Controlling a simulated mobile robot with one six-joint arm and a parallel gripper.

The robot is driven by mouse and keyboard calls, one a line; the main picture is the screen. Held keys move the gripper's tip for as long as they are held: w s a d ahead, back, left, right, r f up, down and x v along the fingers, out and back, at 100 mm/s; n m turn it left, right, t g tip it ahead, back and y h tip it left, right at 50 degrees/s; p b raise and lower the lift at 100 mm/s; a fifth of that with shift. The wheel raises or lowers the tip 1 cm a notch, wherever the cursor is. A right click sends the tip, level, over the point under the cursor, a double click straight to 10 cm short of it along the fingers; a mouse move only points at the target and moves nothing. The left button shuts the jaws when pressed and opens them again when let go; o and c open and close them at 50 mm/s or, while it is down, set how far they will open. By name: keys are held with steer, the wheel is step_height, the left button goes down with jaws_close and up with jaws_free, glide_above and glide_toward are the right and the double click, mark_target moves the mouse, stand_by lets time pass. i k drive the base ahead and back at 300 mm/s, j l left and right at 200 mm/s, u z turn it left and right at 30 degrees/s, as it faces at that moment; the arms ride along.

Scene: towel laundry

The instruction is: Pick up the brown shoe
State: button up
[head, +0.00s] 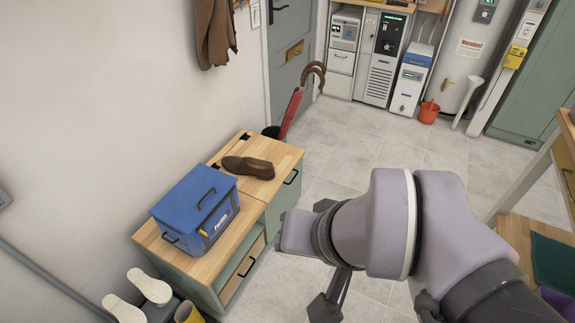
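The brown shoe (248,167) lies on the light wooden top of the low green cabinet (286,152), just behind a blue box. It looks upright, and nothing touches it from above. My gripper (328,303) shows only in part, as dark pieces at the bottom of the head view below my lavender wrist. It is in front of and to the right of the cabinet, well apart from the shoe. My arm hides most of the gripper, so its opening cannot be made out.
The blue box (196,208) with a handle stands on the cabinet's nearer part. A drawer (243,268) below it looks partly open. A stand with a red umbrella (290,112) is behind the cabinet. White shoes (122,308) are at the lower left. The tiled floor (370,135) is mostly clear.

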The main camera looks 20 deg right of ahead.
mark_target(264, 170)
steer(key=i+l+u, duration=0.55)
steer(key=i+l, duration=0.25)
steer(key=i+l+u, duration=0.4)
steer(key=l, duration=0.25)
steer(key=i+l+u, duration=0.2)
steer(key=l, duration=0.2)
steer(key=i+l+u, duration=0.2)
steer(key=l, duration=0.2)
steer(key=i+l+u, duration=0.15)
steer(key=l, duration=0.3)
